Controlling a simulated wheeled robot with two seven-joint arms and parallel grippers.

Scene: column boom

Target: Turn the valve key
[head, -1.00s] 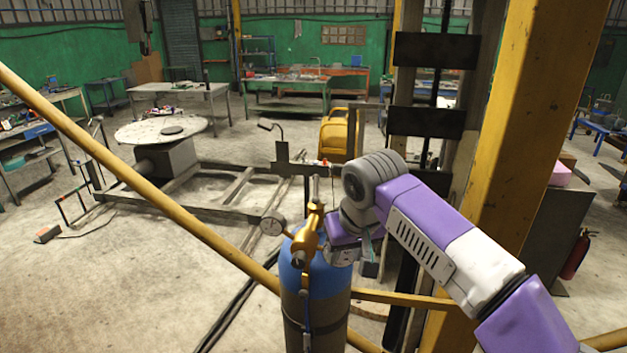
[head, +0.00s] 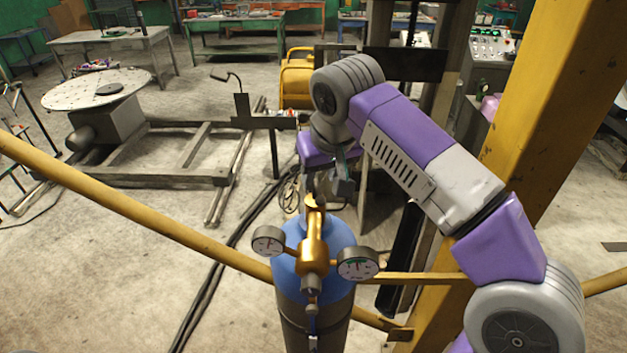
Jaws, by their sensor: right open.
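A blue and dark grey gas cylinder (head: 312,283) stands upright in the lower middle of the head view. A brass valve and regulator (head: 314,252) sits on its top, with a round gauge on each side. The valve key is not clearly made out; the top of the valve lies close to my gripper and is partly hidden. My right gripper (head: 325,192) points down just behind and above the valve top. It is open, and I see nothing held in it. Whether it touches the valve is unclear. My left gripper is not in view.
A yellow rail (head: 130,220) crosses behind the cylinder, and a thick yellow column (head: 550,110) rises at the right. A round perforated table (head: 98,88) on a floor frame stands at the left. The floor left of the cylinder is mostly clear.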

